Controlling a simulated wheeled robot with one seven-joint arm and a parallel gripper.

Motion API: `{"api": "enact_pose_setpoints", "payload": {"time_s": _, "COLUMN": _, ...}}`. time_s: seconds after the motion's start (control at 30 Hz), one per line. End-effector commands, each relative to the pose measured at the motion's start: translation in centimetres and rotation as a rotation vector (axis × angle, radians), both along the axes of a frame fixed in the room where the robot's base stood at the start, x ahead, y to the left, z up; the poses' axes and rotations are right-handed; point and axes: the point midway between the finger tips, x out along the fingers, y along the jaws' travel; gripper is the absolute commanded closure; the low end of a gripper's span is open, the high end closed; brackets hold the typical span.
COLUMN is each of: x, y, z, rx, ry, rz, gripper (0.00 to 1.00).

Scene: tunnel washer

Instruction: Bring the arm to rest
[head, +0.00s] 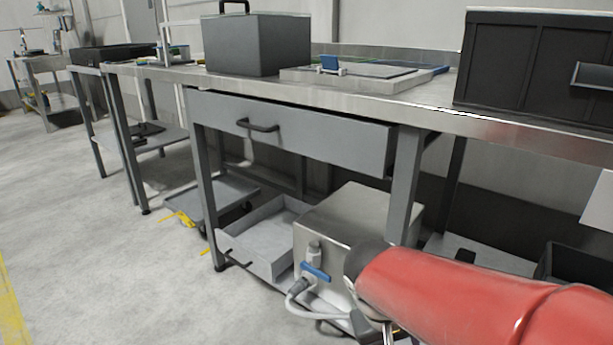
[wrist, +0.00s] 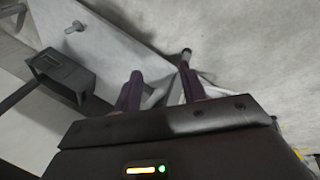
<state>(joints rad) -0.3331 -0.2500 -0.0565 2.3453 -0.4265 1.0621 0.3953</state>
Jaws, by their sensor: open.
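My gripper (wrist: 161,66) shows in the wrist view as two dark purple fingers standing apart with a gap between them. It is open, and I see nothing held between the fingers. A grey strut-like part shows behind the fingers, and I cannot tell whether they touch it. In the head view a red, rounded link of my arm stretches in from the lower right, in front of the workbench (head: 415,97) and its lower shelf. My gripper cannot be made out clearly in the head view.
A steel box with a blue-handled valve (head: 316,271) stands close to my arm. A grey drawer (head: 300,133) sits under the bench top. A lidded grey box (head: 257,45) and a black case (head: 535,60) stand on top. The floor (head: 90,260) at left is clear.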

Motion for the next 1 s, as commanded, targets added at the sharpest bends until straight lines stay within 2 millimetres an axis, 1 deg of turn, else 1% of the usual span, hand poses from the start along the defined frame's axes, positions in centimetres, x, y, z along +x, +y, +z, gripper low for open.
{"api": "enact_pose_setpoints", "payload": {"time_s": 0.03, "x": -1.1, "y": -0.5, "z": 1.0, "rx": 0.065, "ry": -0.044, "rz": -0.018, "gripper": 0.58}}
{"api": "enact_pose_setpoints", "payload": {"time_s": 0.2, "x": -3.6, "y": -0.6, "z": 3.0, "rx": 0.221, "ry": -0.171, "rz": -0.023, "gripper": 0.58}}
{"api": "enact_pose_setpoints", "payload": {"time_s": 0.5, "x": -6.2, "y": -0.3, "z": 5.6, "rx": 0.355, "ry": -0.388, "rz": -0.014, "gripper": 0.58}}
{"api": "enact_pose_setpoints", "payload": {"time_s": 0.6, "x": -6.1, "y": -0.2, "z": 8.4, "rx": 0.357, "ry": -0.386, "rz": -0.009, "gripper": 0.58}}
{"api": "enact_pose_setpoints", "payload": {"time_s": 0.67, "x": -6.1, "y": -0.2, "z": 9.6, "rx": 0.357, "ry": -0.385, "rz": -0.008, "gripper": 0.58}}
{"api": "enact_pose_setpoints", "payload": {"time_s": 0.87, "x": -6.1, "y": -0.2, "z": 14.2, "rx": 0.357, "ry": -0.383, "rz": -0.009, "gripper": 0.58}}
{"api": "enact_pose_setpoints", "payload": {"time_s": 0.9, "x": -6.1, "y": -0.2, "z": 15.2, "rx": 0.357, "ry": -0.383, "rz": -0.009, "gripper": 0.58}}
{"api": "enact_pose_setpoints", "payload": {"time_s": 1.0, "x": -6.1, "y": -0.2, "z": 17.2, "rx": 0.357, "ry": -0.383, "rz": -0.009, "gripper": 0.58}}
